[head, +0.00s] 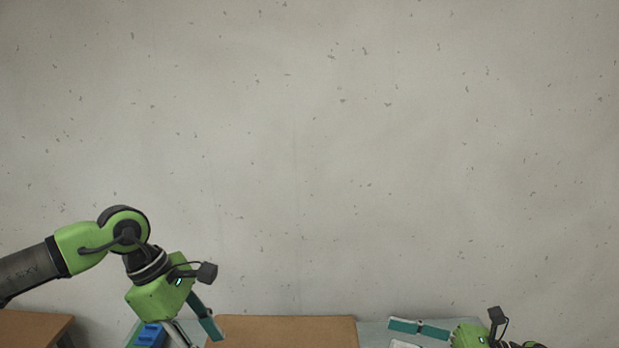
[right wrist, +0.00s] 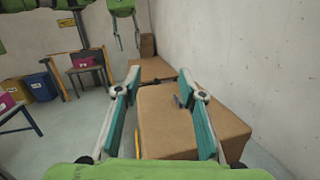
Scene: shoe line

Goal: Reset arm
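My left arm comes in from the left in the head view, and its gripper (head: 200,338) points down at the bottom edge with its fingers apart. The left gripper also shows at the top of the right wrist view (right wrist: 127,42), hanging with a gap between its fingers. My right gripper (head: 397,335) is at the bottom right of the head view, pointing left and partly cut off. In the right wrist view its two teal-padded fingers (right wrist: 159,78) are wide apart with nothing held between them. A brown box-like surface (right wrist: 165,120) lies beyond and below them.
A brown surface (head: 285,330) and a blue object (head: 150,335) show low in the head view. A brown table (head: 30,325) is at left. In the right wrist view, a blue bin (right wrist: 42,87), a yellow bin (right wrist: 15,90) and a pink item (right wrist: 83,60) stand left. The wall is bare.

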